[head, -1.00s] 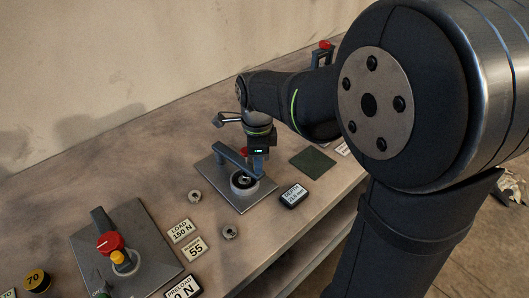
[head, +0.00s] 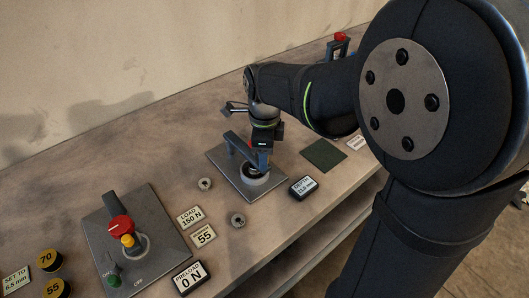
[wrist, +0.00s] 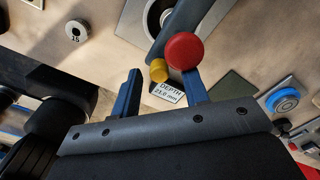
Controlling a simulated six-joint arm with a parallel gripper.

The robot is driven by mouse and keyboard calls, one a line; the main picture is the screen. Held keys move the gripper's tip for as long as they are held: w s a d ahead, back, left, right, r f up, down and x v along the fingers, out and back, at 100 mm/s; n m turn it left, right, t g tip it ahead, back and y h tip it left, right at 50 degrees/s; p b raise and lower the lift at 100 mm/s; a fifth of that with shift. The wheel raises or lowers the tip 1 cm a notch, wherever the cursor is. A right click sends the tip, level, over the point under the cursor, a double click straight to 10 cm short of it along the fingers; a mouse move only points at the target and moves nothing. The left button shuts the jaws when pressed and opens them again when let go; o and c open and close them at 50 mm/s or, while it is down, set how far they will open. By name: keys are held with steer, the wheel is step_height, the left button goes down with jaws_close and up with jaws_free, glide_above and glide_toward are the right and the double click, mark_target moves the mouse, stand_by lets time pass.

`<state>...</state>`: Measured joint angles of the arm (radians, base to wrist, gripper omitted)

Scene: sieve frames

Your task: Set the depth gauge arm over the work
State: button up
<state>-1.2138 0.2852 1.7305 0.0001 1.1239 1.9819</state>
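The depth gauge stands on a grey plate (head: 226,166). Its dark arm (head: 240,146) slants from a post toward the round, ring-shaped work (head: 255,182). In the wrist view the arm (wrist: 203,22) passes beside or partly over the work (wrist: 150,22); I cannot tell which. A red knob (wrist: 184,50) and a smaller yellow knob (wrist: 158,70) are at the arm's near end. My gripper (wrist: 160,82) is open, its blue fingers apart at this end. The yellow knob appears between the fingertips; the red knob overlaps the right one.
A second plate with a red-knobbed lever (head: 120,226) stands at the left, near a preload display (head: 188,277) and label cards. Two small round weights (head: 205,184) lie between the plates. A green pad (head: 324,154) lies right of the gauge.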

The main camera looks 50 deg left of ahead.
step_height(320, 180, up, 18)
steer(key=shift+f, duration=0.25)
stand_by(0.3)
steer(key=shift+f, duration=0.1)
stand_by(0.4)
step_height(320, 180, down, 17)
steer(key=shift+f, duration=0.2)
stand_by(0.4)
steer(key=shift+r, duration=0.1)
